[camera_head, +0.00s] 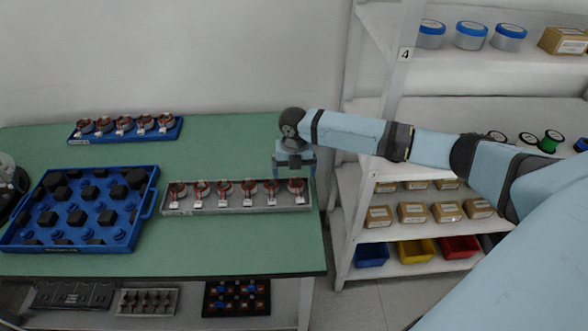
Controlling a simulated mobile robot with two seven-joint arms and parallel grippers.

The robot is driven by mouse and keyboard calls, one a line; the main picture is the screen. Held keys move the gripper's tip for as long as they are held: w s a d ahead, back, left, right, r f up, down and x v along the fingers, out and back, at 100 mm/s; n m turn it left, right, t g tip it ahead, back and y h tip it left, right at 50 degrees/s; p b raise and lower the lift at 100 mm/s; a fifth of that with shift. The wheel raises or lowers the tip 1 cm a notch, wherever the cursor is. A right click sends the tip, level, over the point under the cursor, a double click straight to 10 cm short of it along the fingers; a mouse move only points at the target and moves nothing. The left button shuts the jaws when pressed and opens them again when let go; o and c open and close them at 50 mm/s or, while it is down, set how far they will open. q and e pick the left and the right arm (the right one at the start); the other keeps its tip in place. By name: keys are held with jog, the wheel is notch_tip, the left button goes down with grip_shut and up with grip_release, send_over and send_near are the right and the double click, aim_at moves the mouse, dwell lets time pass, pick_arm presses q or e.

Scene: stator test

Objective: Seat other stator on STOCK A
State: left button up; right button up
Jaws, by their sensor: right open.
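Several copper-and-white stators, one of them the rightmost stator (296,186), stand in a row in a long grey tray (240,208) at the right front of the green table. My right gripper (294,172) points down over the right end of this tray, just above or around the rightmost stator. It is open; whether it touches the stator cannot be told. More stators (124,125) stand in a row in a narrow blue tray (176,131) at the back. The tray labels are too small to read, so STOCK A cannot be picked out. My left gripper is not visible.
A large blue crate (147,205) with black blocks and blue pegs stands on the table's left. Shelves (343,215) with boxes, bins and jars stand right of the table. Green tabletop (240,255) is clear in front. Trays with parts lie below.

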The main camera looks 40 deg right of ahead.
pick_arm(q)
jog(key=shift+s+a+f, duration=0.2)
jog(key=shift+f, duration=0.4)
pick_arm(e)
notch_tip(320, 180, up, 14)
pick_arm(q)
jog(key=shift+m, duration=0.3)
